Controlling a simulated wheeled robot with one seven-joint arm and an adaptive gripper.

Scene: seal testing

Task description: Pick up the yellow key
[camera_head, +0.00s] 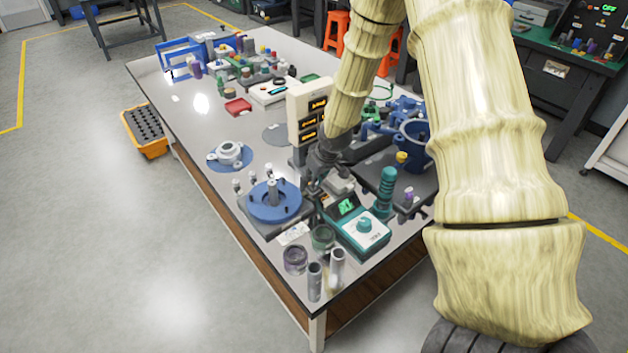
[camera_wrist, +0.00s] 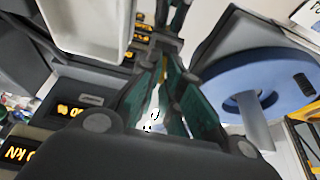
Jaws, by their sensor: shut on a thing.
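My gripper (camera_head: 314,188) is low over the table, between the display stand and the blue round fixture. In the wrist view, its dark green fingers (camera_wrist: 168,62) are close together. A narrow yellow sliver (camera_wrist: 164,68) shows between them and looks like part of the yellow key. The gripper is shut on it. The rest of the key is hidden by the fingers, and I cannot make out the key in the head view.
The blue round fixture (camera_head: 275,202) with an upright grey post stands left of the gripper. A display stand (camera_head: 307,105) is just behind. A teal meter (camera_head: 357,230), glass jars (camera_head: 295,259) and grey cylinders (camera_head: 314,281) stand in front. The table's left edge is fairly clear.

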